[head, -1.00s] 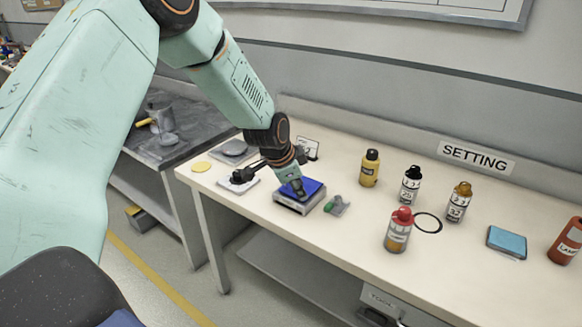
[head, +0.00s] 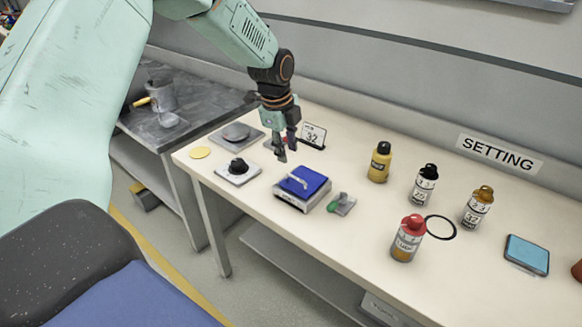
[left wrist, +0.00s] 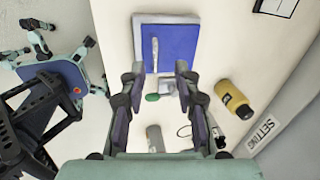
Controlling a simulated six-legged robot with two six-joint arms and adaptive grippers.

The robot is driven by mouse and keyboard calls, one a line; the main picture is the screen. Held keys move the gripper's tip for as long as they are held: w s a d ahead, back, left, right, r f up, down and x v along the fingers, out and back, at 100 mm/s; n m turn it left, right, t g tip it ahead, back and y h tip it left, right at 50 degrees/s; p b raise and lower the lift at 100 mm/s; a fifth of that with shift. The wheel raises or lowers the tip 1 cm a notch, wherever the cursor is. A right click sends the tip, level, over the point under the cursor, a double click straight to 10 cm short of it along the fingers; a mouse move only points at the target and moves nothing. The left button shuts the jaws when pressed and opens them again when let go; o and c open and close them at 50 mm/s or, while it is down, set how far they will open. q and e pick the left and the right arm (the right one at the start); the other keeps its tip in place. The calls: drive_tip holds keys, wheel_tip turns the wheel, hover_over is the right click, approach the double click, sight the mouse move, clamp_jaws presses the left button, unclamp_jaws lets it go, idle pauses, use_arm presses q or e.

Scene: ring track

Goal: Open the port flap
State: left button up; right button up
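The port flap (head: 308,179) is a blue panel lying flat on top of a low grey box (head: 290,203) on the bench. It looks shut. A pale bar handle stands on it. In the left wrist view the flap (left wrist: 178,48) fills the top middle, with the handle (left wrist: 155,52) near its left side. My left gripper (head: 287,151) hangs above the bench, behind and slightly left of the flap in the head view, apart from it. Its fingers (left wrist: 160,70) are spread and empty in the left wrist view. My right gripper is in neither view.
A green-handled grey part (head: 341,204) sits just right of the box. A plate with a black knob (head: 238,168) is to its left. A number card (head: 313,135) stands behind. Several bottles, including a yellow one (head: 379,163), stand to the right. The bench front is clear.

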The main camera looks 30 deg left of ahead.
sight(291, 176)
use_arm(q)
drive_tip(key=shift+m, duration=0.4)
drive_tip(key=x, duration=0.6)
drive_tip(key=shift+s+d+f+b, duration=0.2)
drive_tip(key=shift+s+f+b, duration=0.05)
drive_tip(key=shift+f+b, duration=0.15)
drive_tip(key=shift+d+f, duration=0.1)
drive_tip(key=shift+f, duration=0.1)
drive_tip(key=shift+s+d+r, duration=0.1)
drive_tip(key=shift+s+d, duration=0.05)
drive_tip(key=shift+w+a+f, duration=0.2)
drive_tip(key=shift+w+f, duration=0.05)
drive_tip(key=shift+f, duration=0.05)
drive_tip(key=c, duration=0.3)
drive_tip(key=shift+s+d+r, duration=0.15)
drive_tip(key=shift+s+r, duration=0.05)
drive_tip(key=shift+r, duration=0.05)
clamp_jaws()
